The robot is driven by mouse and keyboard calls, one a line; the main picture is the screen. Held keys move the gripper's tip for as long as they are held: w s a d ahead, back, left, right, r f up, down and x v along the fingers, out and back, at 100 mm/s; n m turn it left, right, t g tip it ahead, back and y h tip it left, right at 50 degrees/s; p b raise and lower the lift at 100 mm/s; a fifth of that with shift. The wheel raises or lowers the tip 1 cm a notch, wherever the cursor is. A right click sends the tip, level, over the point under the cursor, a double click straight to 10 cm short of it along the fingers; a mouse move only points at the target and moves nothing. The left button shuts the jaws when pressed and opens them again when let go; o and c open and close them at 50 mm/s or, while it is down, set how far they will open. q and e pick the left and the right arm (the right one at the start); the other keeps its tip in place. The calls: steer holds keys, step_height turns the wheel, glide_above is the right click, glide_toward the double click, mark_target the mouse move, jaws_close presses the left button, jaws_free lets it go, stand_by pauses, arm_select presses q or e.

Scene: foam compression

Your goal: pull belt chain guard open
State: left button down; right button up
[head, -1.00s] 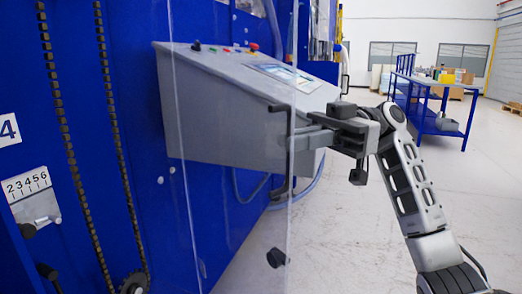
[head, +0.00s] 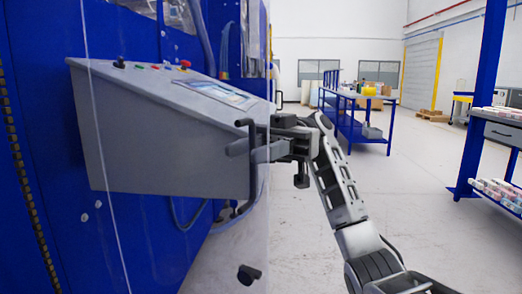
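The belt chain guard (head: 165,215) is a clear, see-through panel standing out from the blue machine, seen at an angle. Its black bar handle (head: 249,190) is near the free edge, at the right. My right gripper (head: 255,150) is at this handle, its grey fingers reaching around the bar and seeming closed on it. The exact finger contact is small and partly hidden. A black knob (head: 248,274) sits low on the panel near the same edge. My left gripper is out of view.
A grey control console (head: 165,130) with buttons and a screen shows behind the panel. A chain (head: 25,180) runs down the machine at left. Blue workbenches (head: 355,118) stand at the back and right. The pale floor (head: 430,200) right of my arm is clear.

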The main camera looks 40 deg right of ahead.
steer(key=shift+w+a, duration=0.15)
steer(key=shift+w, duration=0.05)
steer(key=shift+s+f, duration=0.1)
steer(key=shift+d, duration=0.2)
steer(key=v, duration=0.7)
steer(key=shift+d, duration=0.3)
